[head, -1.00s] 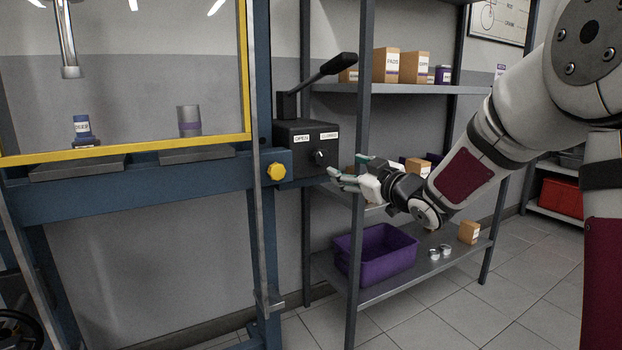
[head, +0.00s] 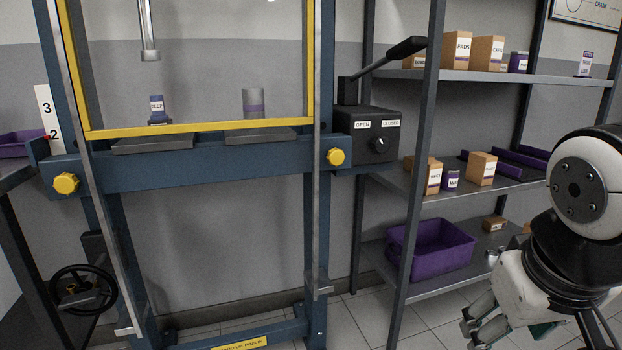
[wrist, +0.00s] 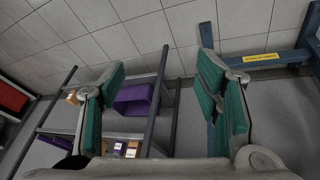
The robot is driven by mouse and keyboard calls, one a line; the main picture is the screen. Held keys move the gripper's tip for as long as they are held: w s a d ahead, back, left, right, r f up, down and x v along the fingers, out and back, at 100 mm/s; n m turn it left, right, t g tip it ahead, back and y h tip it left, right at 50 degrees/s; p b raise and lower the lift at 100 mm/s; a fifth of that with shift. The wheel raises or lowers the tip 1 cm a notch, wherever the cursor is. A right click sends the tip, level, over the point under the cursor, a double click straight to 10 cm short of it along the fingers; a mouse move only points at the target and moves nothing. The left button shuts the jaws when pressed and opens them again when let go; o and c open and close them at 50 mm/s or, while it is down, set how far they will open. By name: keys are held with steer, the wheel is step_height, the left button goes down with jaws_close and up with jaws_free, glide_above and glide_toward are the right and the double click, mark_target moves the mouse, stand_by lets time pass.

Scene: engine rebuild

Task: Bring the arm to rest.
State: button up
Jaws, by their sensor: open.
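My gripper (head: 482,326) is low at the right edge of the head view, in front of the shelf unit and clear of it. In the wrist view my gripper (wrist: 165,100) shows two green-padded fingers spread wide apart with nothing between them but the view of the floor and shelf behind. The gripper is open and empty. Part of my arm beyond the wrist runs out of the head view at the right.
A blue press frame (head: 230,160) with a yellow-edged guard stands left, its control box (head: 370,140) with a black lever on its right side. The shelf unit (head: 400,270) holds a purple bin (head: 430,260) and cardboard boxes. Tiled floor (wrist: 150,30) is open beside them.

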steer(key=s+a+f+g+y, duration=0.1)
steer(key=s+a+g, duration=0.1)
steer(key=s, duration=0.5)
steer(key=s+a+f+g+y, duration=0.1)
steer(key=s+a+g, duration=0.1)
steer(key=s, duration=0.6)
step_height(320, 180, up, 36)
steer(key=t+p, duration=0.4)
steer(key=p, duration=3)
steer(key=shift+w+d, duration=0.15)
steer(key=shift+w, duration=0.1)
steer(key=shift+f, duration=0.15)
steer(key=shift+c, duration=0.3)
